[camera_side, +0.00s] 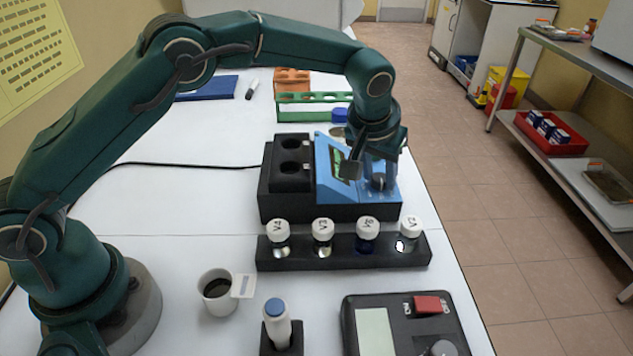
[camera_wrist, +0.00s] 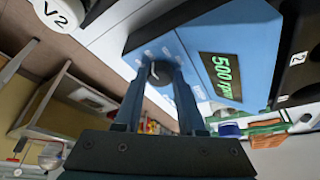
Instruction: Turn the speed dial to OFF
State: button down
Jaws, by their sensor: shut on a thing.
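The speed dial (camera_side: 378,181) is a dark knob on the sloped blue panel (camera_side: 326,158) of a black two-well device (camera_side: 285,207). In the wrist view the dial (camera_wrist: 160,72) sits between the two fingers of my gripper (camera_wrist: 159,78), which is shut on it. My gripper (camera_side: 377,172) comes down onto the panel from above in the side view. The green display (camera_wrist: 222,75) beside the dial reads 500 rpm. Small pale labels (camera_wrist: 150,52) surround the dial; I cannot read them or tell which one its pointer faces.
A black rack (camera_side: 343,254) with several white-capped vials stands in front of the device. A second black device (camera_side: 408,325) with a red switch is at the front right. A dark-filled cup (camera_side: 215,288) and a blue-topped bottle (camera_side: 276,322) stand nearby. The table's right edge is close.

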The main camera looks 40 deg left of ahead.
jog(key=shift+d+n+y, duration=0.15)
jog(key=shift+n+y, duration=0.75)
jog(key=shift+n, duration=1.3)
jog(key=c, duration=0.5)
grip_release()
jog(key=shift+r, duration=0.1)
jog(key=shift+v, duration=2.5)
jog(key=shift+w, duration=0.15)
